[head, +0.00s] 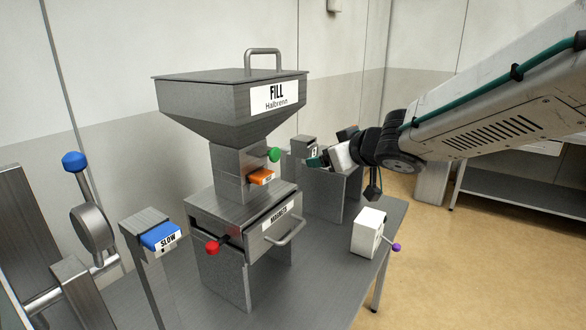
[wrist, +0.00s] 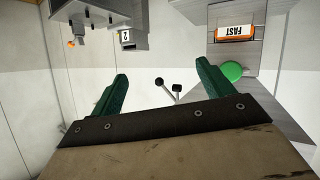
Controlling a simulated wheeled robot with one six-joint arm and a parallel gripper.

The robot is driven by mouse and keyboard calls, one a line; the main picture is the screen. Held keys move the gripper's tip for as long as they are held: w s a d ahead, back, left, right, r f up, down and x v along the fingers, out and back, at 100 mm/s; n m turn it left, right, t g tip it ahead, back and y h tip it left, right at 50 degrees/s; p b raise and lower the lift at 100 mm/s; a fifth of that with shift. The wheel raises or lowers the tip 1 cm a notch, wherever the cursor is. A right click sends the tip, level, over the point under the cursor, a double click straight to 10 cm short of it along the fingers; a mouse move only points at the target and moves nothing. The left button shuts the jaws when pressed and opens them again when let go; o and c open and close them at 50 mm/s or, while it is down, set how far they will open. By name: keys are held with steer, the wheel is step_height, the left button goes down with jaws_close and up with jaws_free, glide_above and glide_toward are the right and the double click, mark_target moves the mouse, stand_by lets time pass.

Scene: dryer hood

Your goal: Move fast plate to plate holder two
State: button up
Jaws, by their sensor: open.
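The fast plate (head: 261,177) is orange and sits in a slot in the grey column under the fill hopper. In the wrist view the fast plate (wrist: 235,33) shows its FAST label, upper right, with a green knob beside it. Plate holder two (head: 303,146) is a grey block behind and right of the hopper column. It also shows with its "2" label in the wrist view (wrist: 134,37), and no plate is visible in it. My gripper (head: 317,161) has green fingers, is open and empty, and is apart from the plate, to its right. In the wrist view its fingers (wrist: 163,80) are spread.
The fill hopper (head: 230,100) rises above the magnets drawer (head: 275,227) with its handle and red knob. A blue slow plate (head: 160,237) sits in a front-left post. A white box (head: 368,232) with a purple knob stands right. Open table (head: 325,280) lies between.

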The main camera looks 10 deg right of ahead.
mark_target(264, 173)
steer(key=shift+w+a+f+n+g+y, duration=0.6)
steer(key=shift+w+a+f+y, duration=0.35)
steer(key=shift+a, duration=1.4)
steer(key=shift+w+a+f+n+g+y, duration=0.45)
steer(key=shift+w+a+f+n+y, duration=0.4)
steer(key=shift+a, duration=1.5)
steer(key=shift+w+a+f+n+g+y, duration=0.6)
steer(key=shift+a+f+y, duration=0.55)
steer(key=shift+a, duration=1.2)
steer(key=shift+w+r, duration=0.1)
steer(key=shift+r, duration=0.05)
steer(key=shift+d, duration=0.1)
steer(key=c, duration=1.4)
